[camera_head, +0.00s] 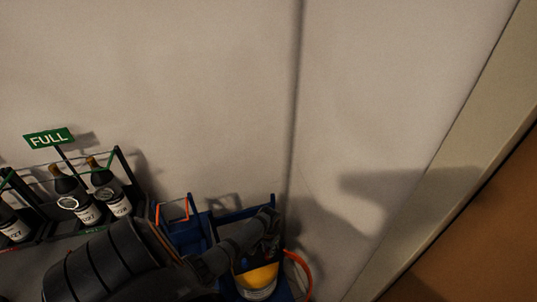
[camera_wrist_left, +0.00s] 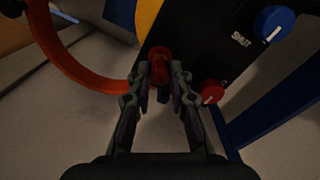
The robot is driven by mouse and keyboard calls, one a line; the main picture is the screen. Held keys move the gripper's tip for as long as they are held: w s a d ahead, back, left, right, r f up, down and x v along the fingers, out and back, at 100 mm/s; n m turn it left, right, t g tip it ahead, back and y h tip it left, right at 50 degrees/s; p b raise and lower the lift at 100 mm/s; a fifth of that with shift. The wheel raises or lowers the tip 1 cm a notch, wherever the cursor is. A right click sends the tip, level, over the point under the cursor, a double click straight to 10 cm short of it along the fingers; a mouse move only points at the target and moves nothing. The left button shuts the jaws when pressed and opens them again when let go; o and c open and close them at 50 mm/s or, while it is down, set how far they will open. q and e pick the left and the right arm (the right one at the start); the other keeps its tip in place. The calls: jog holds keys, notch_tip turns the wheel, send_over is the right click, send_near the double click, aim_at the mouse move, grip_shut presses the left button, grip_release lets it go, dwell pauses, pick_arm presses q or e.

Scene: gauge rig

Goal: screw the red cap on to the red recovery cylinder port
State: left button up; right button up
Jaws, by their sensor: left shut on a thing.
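In the left wrist view my left gripper (camera_wrist_left: 160,88) is shut on the red cap (camera_wrist_left: 159,62), which shows at and just beyond the fingertips. The cap is at the edge of a black panel (camera_wrist_left: 215,45). The red port is not clearly visible; I cannot tell whether the cap touches it. In the head view my left arm reaches in from the lower left, and its gripper (camera_head: 268,222) is over the blue rig, above a yellow-topped cylinder (camera_head: 257,279). The fingertips and cap are too dark and small to make out there. My right gripper is not in view.
The panel carries a red knob (camera_wrist_left: 211,92) and a blue knob (camera_wrist_left: 273,23) by the word SHUT. A red-orange hose (camera_wrist_left: 68,68) curves close on the left. A bottle rack (camera_head: 125,180) with a FULL sign (camera_head: 48,137) stands left; a bare wall (camera_head: 200,80) is behind.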

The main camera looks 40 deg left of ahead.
pick_arm(q)
jog(key=shift+f+b, duration=0.45)
jog(key=shift+f, duration=0.25)
jog(key=shift+f, duration=0.25)
dwell(0.8)
jog(key=m, duration=0.5)
jog(key=m, duration=0.5)
jog(key=shift+p, duration=0.4)
